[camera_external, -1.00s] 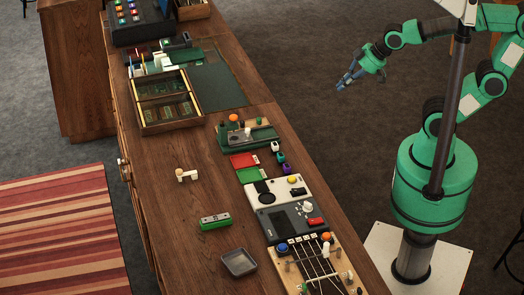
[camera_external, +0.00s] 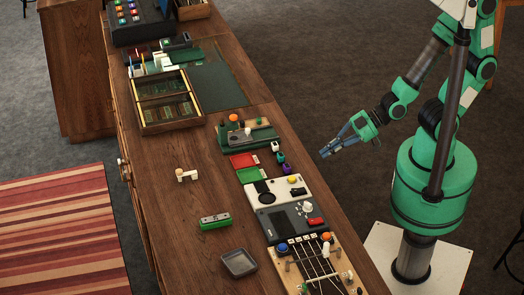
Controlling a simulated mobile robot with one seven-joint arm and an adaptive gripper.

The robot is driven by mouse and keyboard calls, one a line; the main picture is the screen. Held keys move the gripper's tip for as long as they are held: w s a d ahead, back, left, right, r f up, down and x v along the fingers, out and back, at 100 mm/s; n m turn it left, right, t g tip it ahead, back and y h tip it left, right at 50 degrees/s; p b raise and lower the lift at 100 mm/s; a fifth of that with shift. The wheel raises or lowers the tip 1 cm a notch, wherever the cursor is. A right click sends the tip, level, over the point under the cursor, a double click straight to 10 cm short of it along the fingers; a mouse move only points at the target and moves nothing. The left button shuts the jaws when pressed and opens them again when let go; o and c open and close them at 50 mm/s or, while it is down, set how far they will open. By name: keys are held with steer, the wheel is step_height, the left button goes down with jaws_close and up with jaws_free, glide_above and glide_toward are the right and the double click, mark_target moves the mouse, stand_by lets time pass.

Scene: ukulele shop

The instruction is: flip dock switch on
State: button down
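No part is clearly marked as the dock switch at this size. A grey device (camera_external: 268,226) on the counter carries a white knob and a red rocker-like part (camera_external: 316,221). Behind it is a white panel (camera_external: 254,188) with a black round spot, a yellow button (camera_external: 292,179) and a small black part (camera_external: 298,191). A green unit (camera_external: 233,142) with orange and green knobs sits farther back. Any switch's on or off position is too small to read. My gripper (camera_external: 323,153) hangs in the air right of the counter in the picture, apart from all devices and empty. Its finger gap is unclear.
Red and green cards (camera_external: 248,175) and small coloured blocks (camera_external: 282,157) lie nearby. A stringed board (camera_external: 318,268) is at the front. A green harmonica-like block (camera_external: 215,221), a grey tray (camera_external: 238,263) and a partitioned box (camera_external: 170,127) also stand on the wooden counter (camera_external: 165,215).

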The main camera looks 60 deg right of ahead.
steer(key=shift+s+a+f+n+y, duration=0.3)
steer(key=shift+s+a+f, duration=0.25)
steer(key=shift+s+a, duration=0.2)
steer(key=shift+w, duration=0.1)
steer(key=b, duration=0.2)
glide_above(301, 191)
steer(key=s+d, duration=0.1)
steer(key=f, duration=0.4)
steer(key=shift+s+d+f, duration=0.1)
steer(key=shift+d+f, duration=0.1)
steer(key=shift+f, duration=0.2)
steer(key=f, duration=0.2)
steer(key=b, duration=0.1)
steer(key=shift+w+a+f, duration=0.55)
steer(key=shift+f, duration=0.4)
